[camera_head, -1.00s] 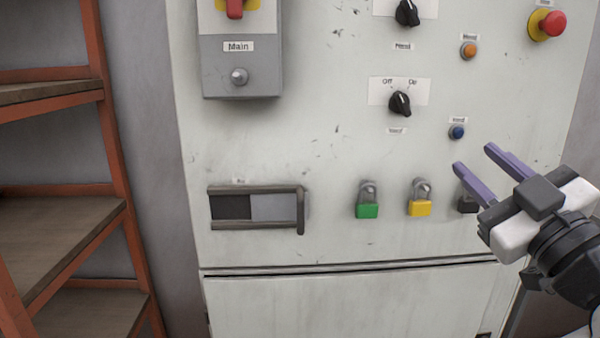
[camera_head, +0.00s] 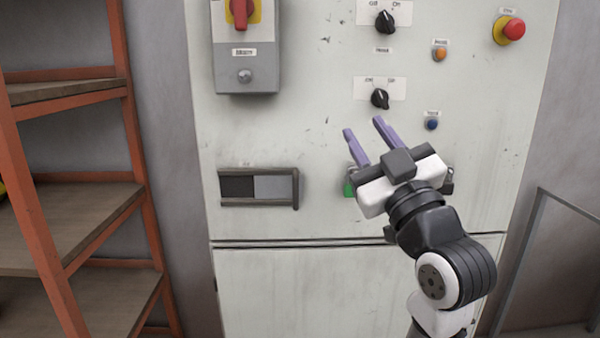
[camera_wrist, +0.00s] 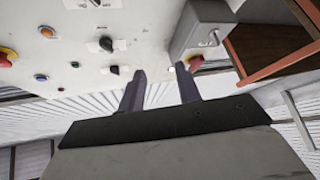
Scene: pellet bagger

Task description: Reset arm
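My gripper (camera_head: 364,134) is in front of the lower middle of the control cabinet (camera_head: 300,130) in the head view. Its two purple fingers point up and left and stand apart, with nothing between them. In the wrist view the fingers (camera_wrist: 160,88) are also apart and empty. My gripper hides most of the green padlock (camera_head: 348,187) and the yellow one beside it; part of the black padlock (camera_head: 447,180) shows at the right.
The cabinet carries a grey main switch box (camera_head: 247,70) with a red handle, two black knobs (camera_head: 380,98), an orange button (camera_head: 439,54), a blue button (camera_head: 432,124) and a red emergency stop (camera_head: 509,30). An orange shelf rack (camera_head: 140,160) stands left. A grey rail (camera_head: 520,255) stands right.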

